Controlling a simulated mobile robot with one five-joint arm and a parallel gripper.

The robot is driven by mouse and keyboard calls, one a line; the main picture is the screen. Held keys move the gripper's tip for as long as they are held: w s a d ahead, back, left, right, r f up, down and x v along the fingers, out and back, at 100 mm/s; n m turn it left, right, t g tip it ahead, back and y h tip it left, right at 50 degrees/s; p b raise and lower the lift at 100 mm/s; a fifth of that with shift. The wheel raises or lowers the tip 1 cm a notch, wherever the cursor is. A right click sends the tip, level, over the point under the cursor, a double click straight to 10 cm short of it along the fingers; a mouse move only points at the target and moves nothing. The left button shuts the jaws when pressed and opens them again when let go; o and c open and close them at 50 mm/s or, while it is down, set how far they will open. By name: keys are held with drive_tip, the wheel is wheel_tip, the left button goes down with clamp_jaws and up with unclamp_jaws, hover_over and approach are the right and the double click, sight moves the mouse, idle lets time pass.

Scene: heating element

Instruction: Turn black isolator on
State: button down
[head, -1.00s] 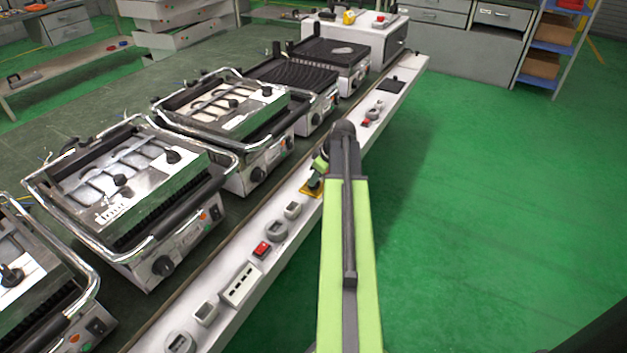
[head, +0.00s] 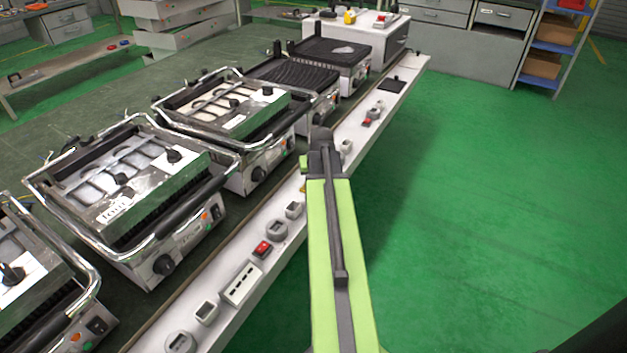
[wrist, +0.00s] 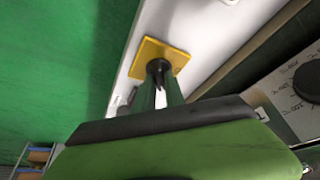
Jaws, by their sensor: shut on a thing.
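The black isolator knob (wrist: 158,66) sits on a square yellow plate (wrist: 147,50) on the front of the white panel strip (wrist: 195,35). In the wrist view the dark fingers of my gripper (wrist: 160,80) reach up to the knob and are shut on it. The fingers hide part of the knob, so its exact turn is hard to tell. In the head view my arm covers the isolator and the fingers, with only a sliver of yellow at its left edge.
A red switch (head: 262,249) and a white socket block (head: 241,284) sit lower left along the strip. Several contact grills, such as the near one (head: 130,190), stand behind it. The green floor (head: 480,220) to the right is clear.

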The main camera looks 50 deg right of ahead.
drive_tip(key=m+g+h, duration=0.1)
drive_tip(key=m, duration=0.3)
drive_tip(key=shift+m+g, duration=0.8)
drive_tip(key=shift+m, duration=1)
drive_tip(key=shift+h, duration=0.3)
drive_tip(key=c, duration=1.4)
unclamp_jaws()
drive_tip(key=shift+a+r, duration=0.15)
drive_tip(key=shift+r, duration=0.1)
drive_tip(key=p+v, duration=0.6)
drive_tip(key=p, duration=0.1)
drive_tip(key=shift+r, duration=0.45)
